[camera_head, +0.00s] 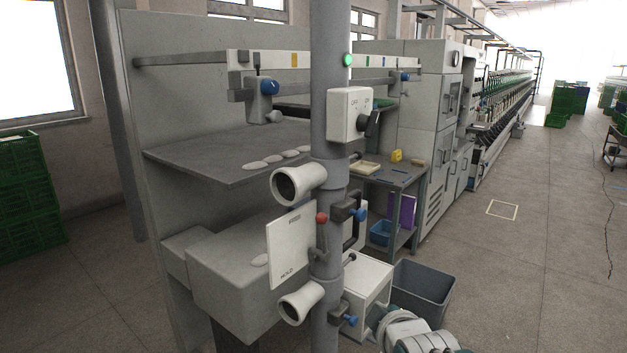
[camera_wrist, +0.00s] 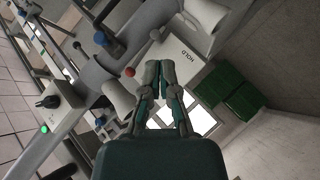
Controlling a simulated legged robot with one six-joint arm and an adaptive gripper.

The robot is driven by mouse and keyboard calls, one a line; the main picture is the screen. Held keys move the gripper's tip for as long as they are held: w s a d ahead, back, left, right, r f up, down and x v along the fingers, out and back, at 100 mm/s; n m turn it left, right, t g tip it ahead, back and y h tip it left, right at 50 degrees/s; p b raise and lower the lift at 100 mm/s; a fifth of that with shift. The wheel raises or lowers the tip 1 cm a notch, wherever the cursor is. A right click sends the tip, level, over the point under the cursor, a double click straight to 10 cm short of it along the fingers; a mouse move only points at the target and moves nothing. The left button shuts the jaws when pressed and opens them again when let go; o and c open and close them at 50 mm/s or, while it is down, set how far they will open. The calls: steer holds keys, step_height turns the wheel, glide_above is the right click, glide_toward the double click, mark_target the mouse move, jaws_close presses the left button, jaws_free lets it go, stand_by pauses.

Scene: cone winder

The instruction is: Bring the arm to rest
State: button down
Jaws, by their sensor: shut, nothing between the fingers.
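My gripper (camera_wrist: 158,75) shows in the wrist view with its two grey-green fingers together and nothing between them. A white HOLD plate (camera_wrist: 190,52) and a red knob (camera_wrist: 129,72) appear beyond the fingertips; I cannot tell how far off they are. In the head view, part of my arm (camera_head: 412,338) shows at the bottom edge, right of the grey post (camera_head: 327,222). The gripper itself cannot be made out there.
The post carries a switch box (camera_head: 348,115), two white cones (camera_head: 298,184), the HOLD plate (camera_head: 291,245) and a red knob (camera_head: 321,218). A grey bin (camera_head: 424,290) stands close to my arm. Green crates (camera_head: 28,188) are at left.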

steer(key=s+d+f+m+g, duration=0.1)
steer(key=s+d+m+g, duration=0.1)
steer(key=s+m, duration=0.4)
steer(key=s+d+f+m+g+h, duration=0.1)
steer(key=s+m+g, duration=0.4)
steer(key=s, duration=0.7)
steer(key=shift+s+d+m, duration=0.35)
steer(key=shift+d+m, duration=0.15)
